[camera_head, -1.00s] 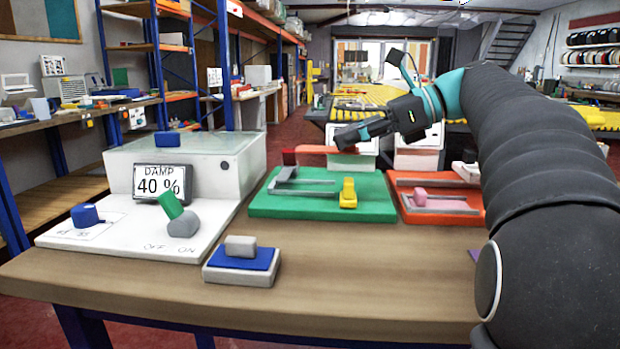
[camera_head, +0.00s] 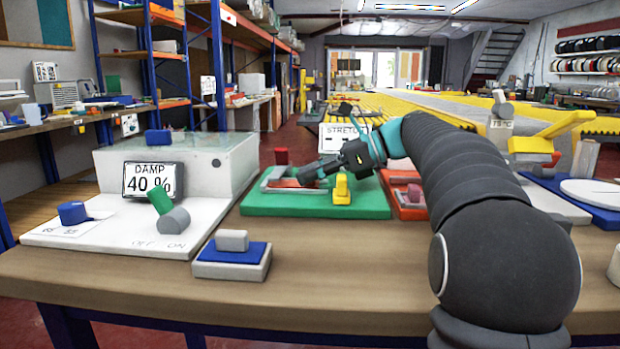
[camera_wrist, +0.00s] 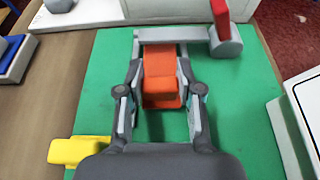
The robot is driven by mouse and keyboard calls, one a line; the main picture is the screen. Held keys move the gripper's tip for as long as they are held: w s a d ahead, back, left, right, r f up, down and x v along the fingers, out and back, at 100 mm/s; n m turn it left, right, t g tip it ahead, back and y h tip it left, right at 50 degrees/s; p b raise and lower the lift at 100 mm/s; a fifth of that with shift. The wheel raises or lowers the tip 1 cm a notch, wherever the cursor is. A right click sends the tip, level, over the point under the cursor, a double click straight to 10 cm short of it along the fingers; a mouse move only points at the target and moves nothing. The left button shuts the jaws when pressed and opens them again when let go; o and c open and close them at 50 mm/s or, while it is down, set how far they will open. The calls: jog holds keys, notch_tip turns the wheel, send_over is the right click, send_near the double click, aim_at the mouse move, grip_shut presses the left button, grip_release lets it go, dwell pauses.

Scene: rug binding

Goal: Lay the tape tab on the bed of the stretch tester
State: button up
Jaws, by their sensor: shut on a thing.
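The orange tape tab (camera_wrist: 160,62) is between the two fingers of my gripper (camera_wrist: 163,92) in the wrist view. It has a raised block between the fingertips and a flat strip reaching toward a grey crossbar. The stretch tester is a green board (camera_head: 262,204) with a grey bed frame (camera_wrist: 178,34), a red-topped grey lever (camera_wrist: 226,40) and a yellow lever (camera_head: 342,188). In the head view my gripper (camera_head: 308,175) is low over the grey bed, and the tab (camera_head: 284,183) shows as a thin orange strip there. I cannot tell whether the tab touches the bed.
A white damp box (camera_head: 172,172) reading 40 % stands at left. A small blue-topped block (camera_head: 232,262) is near the front edge. An orange board (camera_head: 405,208) with a pink block is just right, partly behind my arm. The front middle of the table is clear.

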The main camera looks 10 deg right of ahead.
jog(key=shift+f, duration=0.15)
jog(key=o, duration=1)
jog(key=shift+f, duration=0.1)
jog(key=shift+d+r, duration=0.1)
jog(key=shift+r, duration=0.15)
jog(key=p+v, duration=0.2)
jog(key=v, duration=0.9)
jog(key=shift+s+d+r+p, duration=0.15)
jog(key=shift+d+p, duration=0.2)
